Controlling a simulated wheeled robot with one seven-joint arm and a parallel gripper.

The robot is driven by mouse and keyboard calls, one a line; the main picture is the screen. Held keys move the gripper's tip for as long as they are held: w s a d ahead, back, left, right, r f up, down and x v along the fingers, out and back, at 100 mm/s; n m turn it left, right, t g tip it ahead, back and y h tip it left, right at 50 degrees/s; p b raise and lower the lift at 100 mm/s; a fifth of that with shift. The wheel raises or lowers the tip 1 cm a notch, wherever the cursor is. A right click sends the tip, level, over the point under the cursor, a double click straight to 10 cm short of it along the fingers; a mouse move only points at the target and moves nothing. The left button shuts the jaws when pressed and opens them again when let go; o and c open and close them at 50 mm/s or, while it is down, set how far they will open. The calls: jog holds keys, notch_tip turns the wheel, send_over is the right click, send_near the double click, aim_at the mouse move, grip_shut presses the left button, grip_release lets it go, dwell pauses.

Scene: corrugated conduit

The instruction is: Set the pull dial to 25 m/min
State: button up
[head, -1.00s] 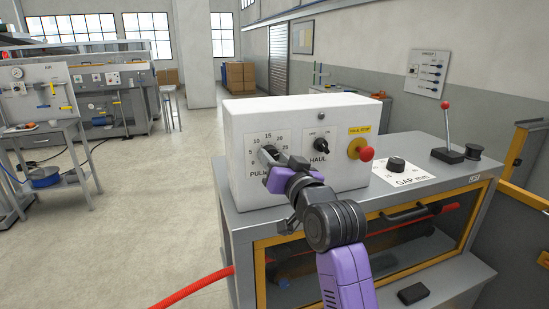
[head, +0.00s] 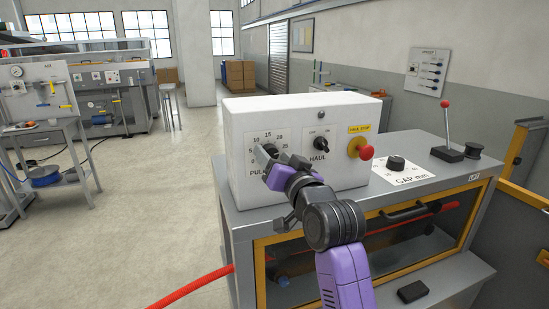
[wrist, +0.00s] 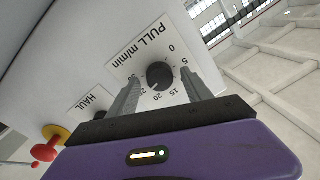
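The pull dial (wrist: 160,75) is a round black knob on a white label marked PULL m/min, on the front of the white control box (head: 240,185). In the wrist view its pale mark points to the lower left, around the 20 to 25 side of the scale; the exact value is hard to read. In the head view the dial (head: 270,149) shows just above my fingers. My gripper (head: 266,160) is open, its two grey fingers on either side of the dial in the wrist view, with visible gaps between them and the knob.
The HAUL knob (head: 320,144) and the red stop button (head: 366,153) on its yellow base sit to the right on the same box. The GAP mm dial (head: 396,163) and a red-tipped lever (head: 447,130) stand on the bench top. Open floor lies left.

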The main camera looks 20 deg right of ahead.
jog(key=s+b, duration=0.1)
jog(key=s, duration=0.7)
jog(key=shift+d+f+b, duration=0.2)
jog(key=shift+b, duration=0.2)
jog(key=shift+w+r, duration=0.1)
jog(key=shift+r, duration=0.05)
